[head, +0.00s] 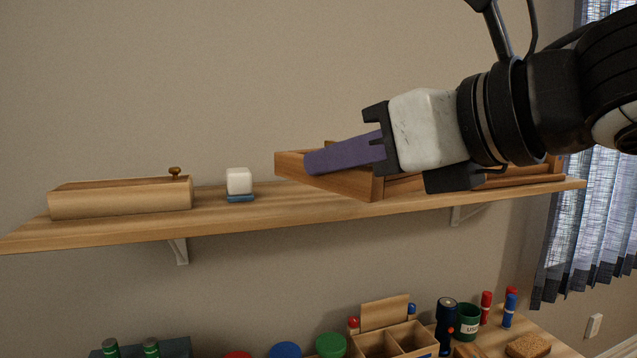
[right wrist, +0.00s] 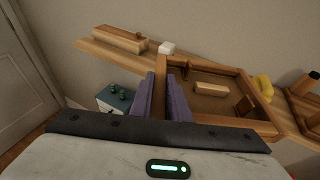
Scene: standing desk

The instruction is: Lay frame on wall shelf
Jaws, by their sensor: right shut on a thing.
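The wooden frame (head: 342,183) is at the right half of the wall shelf (head: 215,215) in the head view, its near corner overlapping the shelf's front edge. I cannot tell whether it touches the board. My right gripper (head: 312,163) is shut on the frame's left side, with purple fingers on either side of that bar. In the right wrist view the frame (right wrist: 212,65) shows its rim, a brown inner face and a small light wooden block (right wrist: 210,89) within its outline. My arm hides much of the frame in the head view. My left gripper is not in view.
A wooden box with a knob (head: 120,198) and a white cube on a blue base (head: 239,182) stand on the shelf's left part. A yellow thing (right wrist: 264,86) is beyond the frame. Below is a desk with an organizer (head: 395,342), a green cup (head: 467,322) and bottles.

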